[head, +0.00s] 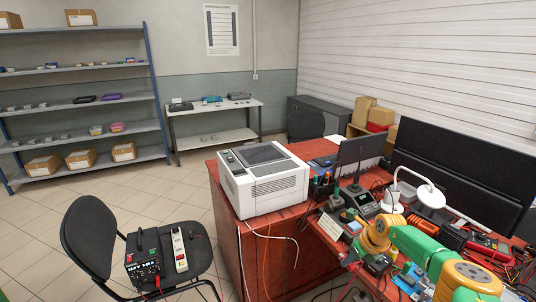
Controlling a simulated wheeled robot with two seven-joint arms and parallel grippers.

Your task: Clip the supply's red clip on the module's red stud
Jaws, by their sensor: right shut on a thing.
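My right arm comes in from the lower right, with green links and orange-yellow joints. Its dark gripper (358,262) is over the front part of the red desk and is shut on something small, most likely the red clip. The fingertips and clip are too small to make out clearly. A thin red lead shows just below the gripper. A black box with red parts on its front, which looks like the supply (143,266), sits on the chair seat. A small blue unit (408,279) lies by the arm; I cannot tell whether it is the module. No red stud is clearly visible. My left gripper is out of view.
A white printer-like machine (264,178) stands on the desk's left end. Monitors (450,170), a white lamp (430,195), a red multimeter (490,246) and loose cables crowd the right. A white power strip (180,250) lies on the chair (87,235). The floor at left is clear.

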